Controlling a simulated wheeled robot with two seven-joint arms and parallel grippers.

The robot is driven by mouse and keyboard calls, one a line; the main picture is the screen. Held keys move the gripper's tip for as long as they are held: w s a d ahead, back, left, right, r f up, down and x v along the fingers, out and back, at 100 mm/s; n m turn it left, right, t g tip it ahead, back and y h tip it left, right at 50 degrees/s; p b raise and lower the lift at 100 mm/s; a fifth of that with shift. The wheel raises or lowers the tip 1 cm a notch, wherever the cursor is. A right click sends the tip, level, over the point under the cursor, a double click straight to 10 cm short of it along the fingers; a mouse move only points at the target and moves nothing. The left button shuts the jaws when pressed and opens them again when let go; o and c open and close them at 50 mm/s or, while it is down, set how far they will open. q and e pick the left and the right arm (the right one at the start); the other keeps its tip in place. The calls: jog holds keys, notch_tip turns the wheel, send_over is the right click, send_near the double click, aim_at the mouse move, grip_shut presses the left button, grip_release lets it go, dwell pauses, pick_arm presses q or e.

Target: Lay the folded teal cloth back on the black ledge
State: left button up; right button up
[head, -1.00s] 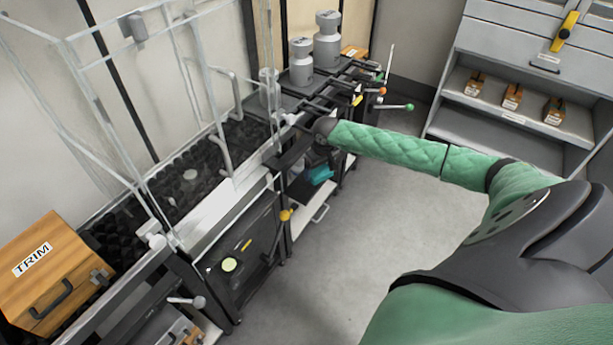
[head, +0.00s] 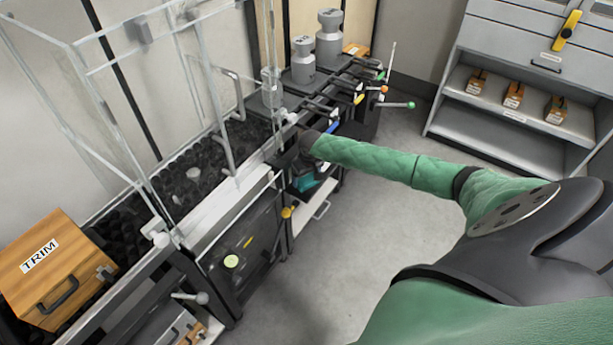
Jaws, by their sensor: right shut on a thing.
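The folded teal cloth (head: 308,182) shows as a small patch low at the side of the black bench, below my right wrist. My right gripper (head: 300,172) is shut on the cloth; its dark fingers are hard to make out against the black frame. My right arm reaches in from the right. I cannot clearly tell the black ledge from the dark bench parts around the cloth, nor whether the cloth touches it. My left gripper is out of view.
A clear-walled enclosure (head: 205,85) stands over the bench at left, near a wooden TRIM box (head: 45,268). Grey weights (head: 328,40) and coloured-tip levers (head: 408,105) are beyond my wrist. A pale shelf (head: 312,207) is below the cloth. The floor (head: 370,235) is clear.

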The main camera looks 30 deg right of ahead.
jog(key=o, duration=0.8)
jog(key=shift+f, duration=0.1)
